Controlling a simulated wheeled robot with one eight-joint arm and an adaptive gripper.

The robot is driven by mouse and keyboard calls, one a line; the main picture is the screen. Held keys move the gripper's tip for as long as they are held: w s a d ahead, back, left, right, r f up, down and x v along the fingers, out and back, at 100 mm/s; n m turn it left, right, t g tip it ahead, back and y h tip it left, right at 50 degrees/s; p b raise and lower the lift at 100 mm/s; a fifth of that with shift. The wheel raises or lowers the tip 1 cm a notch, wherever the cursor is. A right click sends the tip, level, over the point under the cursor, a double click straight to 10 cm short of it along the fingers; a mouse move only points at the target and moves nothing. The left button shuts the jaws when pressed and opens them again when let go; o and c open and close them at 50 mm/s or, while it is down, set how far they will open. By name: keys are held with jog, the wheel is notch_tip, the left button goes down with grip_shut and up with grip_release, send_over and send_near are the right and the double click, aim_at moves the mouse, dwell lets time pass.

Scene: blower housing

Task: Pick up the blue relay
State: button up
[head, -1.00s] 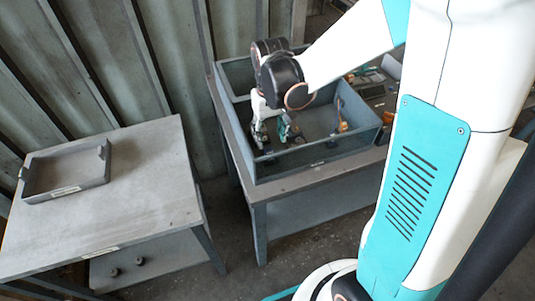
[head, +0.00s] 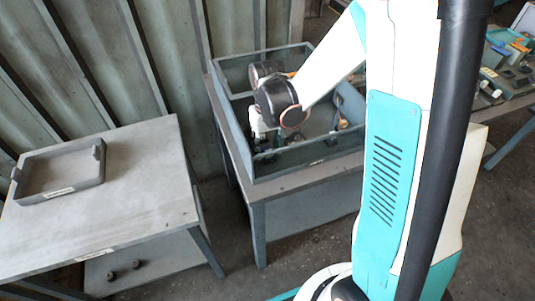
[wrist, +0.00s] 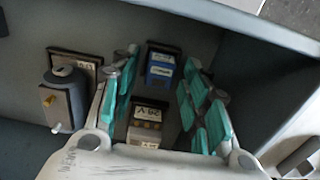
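The blue relay (wrist: 160,68) is a small block with a blue body, a pale label and a dark base, on the floor of the grey bin (wrist: 270,28). In the wrist view my gripper (wrist: 162,58) is open, with teal-padded fingers on either side of the relay and visible gaps between. I cannot tell how high the fingertips are above it. In the head view my gripper (head: 262,138) is down inside the bin (head: 310,167); the arm hides part of it, and I cannot make out the relay there.
A labelled block with brass-coloured terminals (wrist: 147,125) lies near the relay, between my fingers. A grey device with a round top (wrist: 66,95) stands left of them. The bin walls are close around. A shallow tray (head: 60,190) sits on the left table (head: 140,200), otherwise clear.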

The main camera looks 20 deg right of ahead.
jog(key=c, duration=0.5)
